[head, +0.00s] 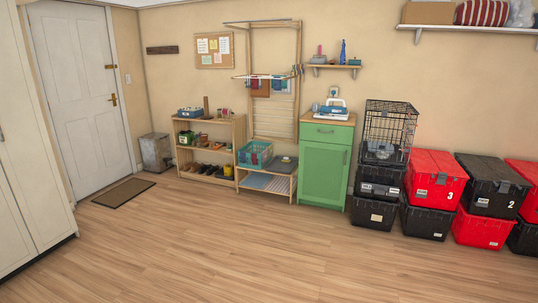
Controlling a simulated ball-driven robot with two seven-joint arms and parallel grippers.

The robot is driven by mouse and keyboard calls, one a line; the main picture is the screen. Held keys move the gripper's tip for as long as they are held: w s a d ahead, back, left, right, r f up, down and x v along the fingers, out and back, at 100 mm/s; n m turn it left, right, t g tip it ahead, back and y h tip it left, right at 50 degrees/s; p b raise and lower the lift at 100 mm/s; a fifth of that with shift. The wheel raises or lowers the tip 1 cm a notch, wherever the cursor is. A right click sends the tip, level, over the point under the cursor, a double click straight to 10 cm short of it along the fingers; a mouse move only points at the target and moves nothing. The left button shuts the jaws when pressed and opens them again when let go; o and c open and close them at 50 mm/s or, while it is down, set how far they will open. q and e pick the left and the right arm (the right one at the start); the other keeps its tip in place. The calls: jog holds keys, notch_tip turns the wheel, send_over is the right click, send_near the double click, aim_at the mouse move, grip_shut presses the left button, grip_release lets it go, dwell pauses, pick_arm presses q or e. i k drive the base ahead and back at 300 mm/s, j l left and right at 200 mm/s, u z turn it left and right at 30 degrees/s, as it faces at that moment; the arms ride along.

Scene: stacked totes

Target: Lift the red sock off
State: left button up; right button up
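A wooden wall drying rack (272,39) stands against the back wall, left of the green cabinet. Several small cloths hang in a row from its lower folded-out arm. A small reddish piece (276,79) hangs among blue and white ones, but it is too small to tell for sure whether it is a red sock. A brown-red panel or cloth (261,89) is behind the row. Neither of my grippers is in view, and the rack is across the room from me.
A low bench with a teal basket (255,154) stands below the rack. A shoe shelf (239,128) is to its left, the green cabinet (325,166) to its right. Stacked red and black totes (436,178) and a wire crate fill the right. The wooden floor (230,240) in front is clear.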

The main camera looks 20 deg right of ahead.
aim_at(254, 156)
jog(key=i+j, duration=0.1)
jog(key=i, duration=0.35)
jog(key=i+j+z, duration=0.15)
jog(key=i, duration=0.25)
jog(key=i+l+z, duration=0.15)
jog(key=i+z, duration=0.35)
jog(key=i, duration=0.25)
jog(key=i+j+z, duration=0.15)
jog(key=i+z, duration=0.35)
jog(key=i, duration=0.25)
jog(key=i+u, duration=0.15)
jog(key=i, duration=0.45)
jog(key=i+u, duration=0.2)
jog(key=i, duration=0.4)
jog(key=i+u, duration=0.15)
jog(key=i, duration=0.4)
jog(key=i+l+u, duration=0.15)
jog(key=i, duration=0.45)
